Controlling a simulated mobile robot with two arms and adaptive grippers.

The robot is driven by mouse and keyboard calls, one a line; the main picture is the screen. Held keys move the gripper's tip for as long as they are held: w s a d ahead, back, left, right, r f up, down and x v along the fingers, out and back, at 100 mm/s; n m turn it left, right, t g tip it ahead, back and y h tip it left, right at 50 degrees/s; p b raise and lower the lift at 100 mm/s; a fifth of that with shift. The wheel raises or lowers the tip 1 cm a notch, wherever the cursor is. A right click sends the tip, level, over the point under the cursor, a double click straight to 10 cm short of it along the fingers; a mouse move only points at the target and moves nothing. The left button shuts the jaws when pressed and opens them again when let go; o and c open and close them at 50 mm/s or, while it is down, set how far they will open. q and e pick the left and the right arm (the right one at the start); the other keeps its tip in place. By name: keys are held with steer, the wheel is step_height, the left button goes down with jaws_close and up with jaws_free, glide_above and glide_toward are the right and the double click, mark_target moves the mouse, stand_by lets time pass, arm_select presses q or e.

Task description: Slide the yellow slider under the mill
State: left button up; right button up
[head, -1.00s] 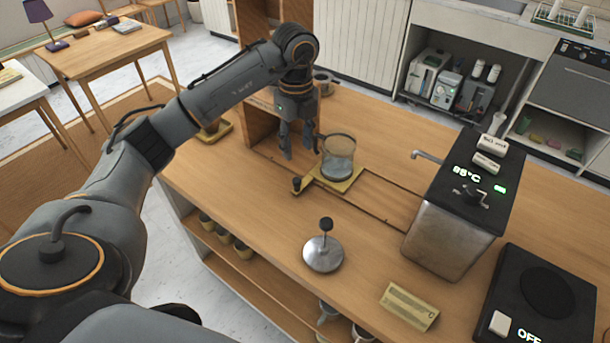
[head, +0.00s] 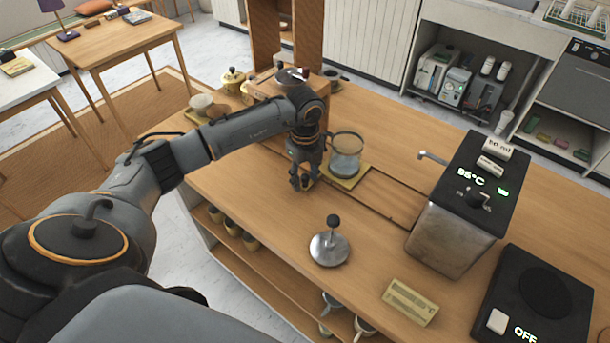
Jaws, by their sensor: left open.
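The yellow slider (head: 352,181) is a flat plate on the counter's track, with a clear glass vessel (head: 345,160) standing on it. Its small dark knob, at the plate's near left, is now mostly hidden by my left gripper (head: 302,184). The gripper is open and points down at the knob, just left of the glass; I cannot tell whether the fingers touch the knob. A wooden housing (head: 262,88), which looks like the mill, stands behind my wrist to the left and is partly hidden. My right gripper is not in view.
A metal tamper-like piece with a dark knob (head: 329,248) stands in front of the slider. The track between slider and kettle is clear.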

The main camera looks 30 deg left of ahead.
arm_select(q)
jaws_close()
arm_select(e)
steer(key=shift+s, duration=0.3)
arm_select(q)
steer(key=shift+a, duration=0.4)
steer(key=a+b, duration=0.1)
steer(key=a, duration=0.4)
steer(key=w+a+b, duration=0.1)
steer(key=a+b, duration=0.1)
steer(key=a, duration=0.3)
steer(key=a+b, duration=0.2)
steer(key=a, duration=0.4)
steer(key=shift+w, duration=0.2)
steer(key=shift+a+r, duration=0.15)
steer(key=shift+a, duration=0.6)
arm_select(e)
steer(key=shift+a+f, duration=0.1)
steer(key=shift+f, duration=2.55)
arm_select(q)
steer(key=shift+c, duration=1.4)
jaws_free()
steer(key=shift+a, duration=0.1)
steer(key=shift+o, duration=1.4)
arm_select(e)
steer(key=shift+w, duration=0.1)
